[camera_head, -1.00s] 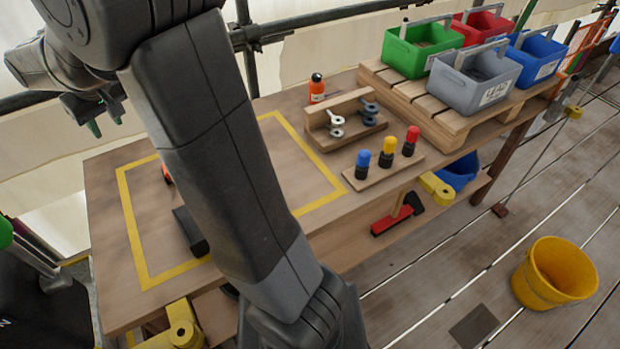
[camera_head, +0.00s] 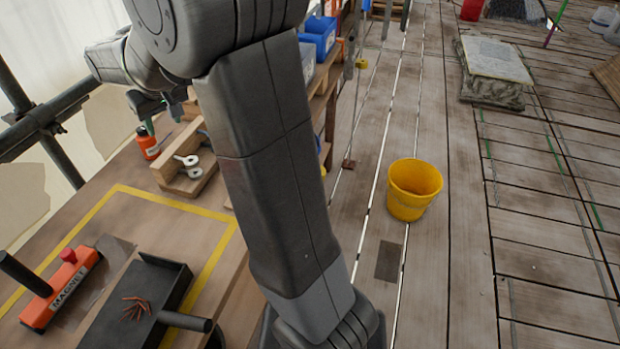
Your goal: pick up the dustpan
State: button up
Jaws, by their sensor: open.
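The black dustpan (camera_head: 152,284) lies on the wooden workbench (camera_head: 160,240) at the lower left, partly inside a yellow taped outline. Its short dark handle (camera_head: 186,321) points right, and a few reddish-brown bits (camera_head: 135,308) lie in its pan. Its lower end is cut off by the picture edge. My gripper (camera_head: 162,108) is at the upper left, open, with nothing seen between its green-tipped fingers. It is well apart from the dustpan, towards the far end of the bench. My arm link crosses the middle of the view and hides part of the bench.
An orange magnet tool (camera_head: 60,290) lies left of the dustpan. An orange bottle (camera_head: 147,142) and a wooden rack (camera_head: 185,160) stand farther back. A yellow bucket (camera_head: 413,189) stands on the plank floor to the right, with much clear floor around it.

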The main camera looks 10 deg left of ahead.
aim_at(138, 313)
jog(key=z, duration=0.75)
jog(key=u, duration=3.3)
jog(key=k+l, duration=0.3)
jog(key=l, duration=0.2)
jog(key=k+l, duration=0.3)
jog(key=l, duration=0.15)
jog(key=k+u, duration=0.15)
jog(key=u, duration=0.2)
jog(key=k+u, duration=0.15)
jog(key=u, duration=0.15)
